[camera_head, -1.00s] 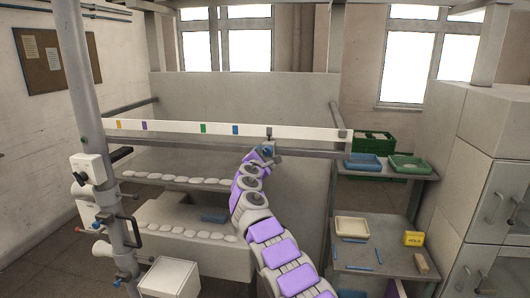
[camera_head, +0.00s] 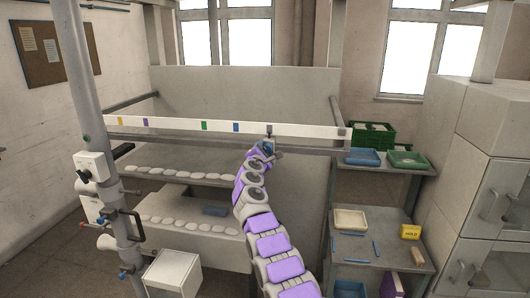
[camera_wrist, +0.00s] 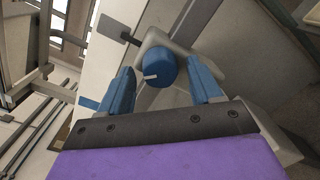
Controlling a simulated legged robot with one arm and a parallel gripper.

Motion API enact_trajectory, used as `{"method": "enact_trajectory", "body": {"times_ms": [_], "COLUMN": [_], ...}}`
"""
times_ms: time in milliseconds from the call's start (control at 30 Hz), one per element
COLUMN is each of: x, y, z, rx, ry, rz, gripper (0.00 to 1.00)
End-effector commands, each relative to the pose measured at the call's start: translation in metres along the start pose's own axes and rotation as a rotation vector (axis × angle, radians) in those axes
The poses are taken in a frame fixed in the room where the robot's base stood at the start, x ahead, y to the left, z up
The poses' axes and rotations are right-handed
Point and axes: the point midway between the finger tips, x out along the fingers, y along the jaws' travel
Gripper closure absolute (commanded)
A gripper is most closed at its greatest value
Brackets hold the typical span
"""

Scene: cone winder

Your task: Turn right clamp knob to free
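The clamp knob (camera_wrist: 155,68) is a blue round cap with a white pointer mark, set in a grey clamp body (camera_wrist: 181,59) in the wrist view. The white pointer points left in that picture. My gripper (camera_wrist: 160,72) is open, with one blue finger on each side of the knob. I cannot tell whether either finger touches it. In the head view my gripper (camera_head: 266,149) is at the right part of the white rail (camera_head: 185,126), just below a small dark upright piece (camera_head: 269,130). The knob itself is hard to make out there.
The rail carries several coloured marks, and a grey panel (camera_head: 235,90) stands behind it. Shelves with pale pads (camera_head: 180,175) lie lower left. A post with handles (camera_head: 95,168) stands at left. A shelf rack with trays (camera_head: 350,220) and grey cabinets (camera_head: 480,150) stand at right.

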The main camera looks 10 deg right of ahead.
Motion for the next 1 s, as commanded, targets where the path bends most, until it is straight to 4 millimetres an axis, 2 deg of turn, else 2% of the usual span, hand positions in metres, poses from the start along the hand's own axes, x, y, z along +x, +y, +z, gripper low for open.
{"method": "enact_trajectory", "body": {"times_ms": [67, 567, 833, 1000], "x": [0.0000, -0.0001, -0.0003, -0.0005], "y": [0.0001, 0.0006, 0.0013, 0.0024], "z": [0.0000, 0.0005, 0.0006, 0.0004], "rx": [0.000, 0.000, 0.026, 0.101], "ry": [0.000, 0.000, 0.000, 0.004], "rz": [0.000, 0.001, 0.000, -0.003], "gripper": [0.43, 0.91, 0.91, 0.91]}}
